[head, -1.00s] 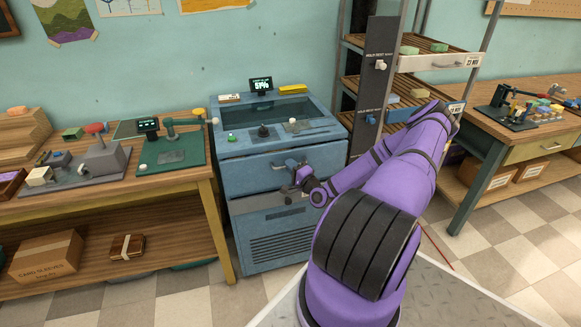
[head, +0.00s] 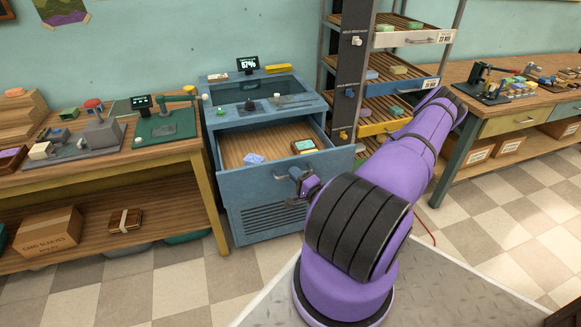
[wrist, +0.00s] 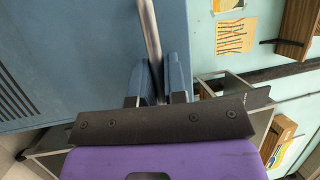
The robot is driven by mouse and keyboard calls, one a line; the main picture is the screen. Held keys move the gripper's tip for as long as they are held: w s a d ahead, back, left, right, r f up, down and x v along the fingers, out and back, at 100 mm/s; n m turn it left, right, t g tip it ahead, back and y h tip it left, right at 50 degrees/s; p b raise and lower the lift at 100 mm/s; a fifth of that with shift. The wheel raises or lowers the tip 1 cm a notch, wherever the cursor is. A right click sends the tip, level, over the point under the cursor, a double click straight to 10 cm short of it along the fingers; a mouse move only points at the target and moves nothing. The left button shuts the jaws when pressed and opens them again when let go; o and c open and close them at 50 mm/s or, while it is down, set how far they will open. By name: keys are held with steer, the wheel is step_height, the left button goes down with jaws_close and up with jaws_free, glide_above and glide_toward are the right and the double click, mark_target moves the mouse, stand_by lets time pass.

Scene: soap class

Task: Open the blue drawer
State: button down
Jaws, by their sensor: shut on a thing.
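The blue drawer (head: 262,179) stands pulled out from the blue cabinet (head: 226,108), and its wooden inside shows in the head view. A light blue item (head: 254,159) and a small framed item (head: 304,146) lie in it. My gripper (head: 300,184) is at the drawer's front, at its handle. In the wrist view my gripper (wrist: 160,88) is shut on the metal bar handle (wrist: 149,35), which runs between its fingers. The handle is mostly hidden by my gripper in the head view.
A wooden workbench (head: 175,150) stands close on the left of the cabinet. A shelf rack (head: 350,75) stands on the right, with another bench (head: 490,122) beyond it. Checkered floor (head: 165,285) is open in front of the cabinet.

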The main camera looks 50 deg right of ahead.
steer(key=shift+s+a, duration=0.4)
steer(key=shift+s, duration=0.25)
steer(key=shift+s+a, duration=0.35)
steer(key=shift+s, duration=0.25)
steer(key=c, duration=1.2)
jaws_free()
